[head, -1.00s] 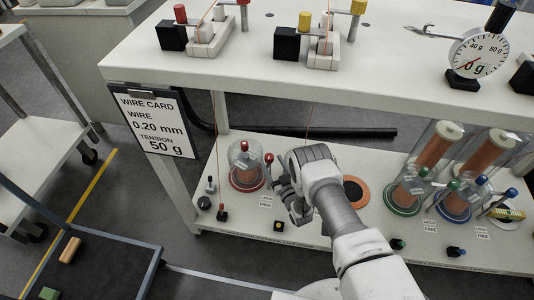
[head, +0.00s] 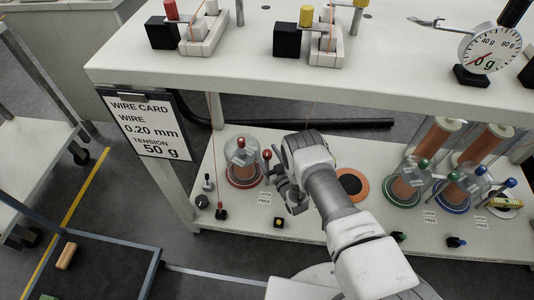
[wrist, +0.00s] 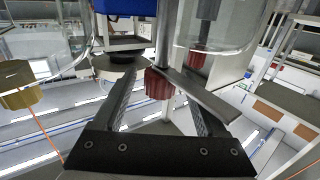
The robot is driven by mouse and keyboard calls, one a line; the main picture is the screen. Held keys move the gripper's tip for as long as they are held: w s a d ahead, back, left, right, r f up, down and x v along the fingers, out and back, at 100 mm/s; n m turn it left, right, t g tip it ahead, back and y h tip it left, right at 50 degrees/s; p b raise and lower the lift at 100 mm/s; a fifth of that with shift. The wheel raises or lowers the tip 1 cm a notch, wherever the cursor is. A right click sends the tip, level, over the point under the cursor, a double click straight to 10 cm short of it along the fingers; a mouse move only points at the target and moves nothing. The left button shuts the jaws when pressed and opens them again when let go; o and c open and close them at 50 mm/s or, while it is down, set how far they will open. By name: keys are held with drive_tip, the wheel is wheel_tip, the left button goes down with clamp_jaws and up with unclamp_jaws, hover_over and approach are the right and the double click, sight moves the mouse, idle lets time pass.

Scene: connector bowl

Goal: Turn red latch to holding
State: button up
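The red latch is a post with a red ball top (head: 267,154), standing at the right edge of the red-based clear canister (head: 242,163) on the lower shelf. A small card (head: 264,197) reading "LATCH FREE" lies in front of it. My gripper (head: 277,183) is beside the latch, at its right and near side; my wrist partly hides the fingers. In the wrist view a red ridged knob (wrist: 158,84) lies between the two fingers, which look open with gaps beside it. I cannot tell whether either finger touches it.
The upper shelf (head: 240,75) overhangs behind my arm. An orange disc (head: 352,184) lies right of my wrist. Green-based (head: 402,190) and blue-based (head: 453,192) canisters stand further right.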

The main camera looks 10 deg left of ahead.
clamp_jaws()
idle(1.3)
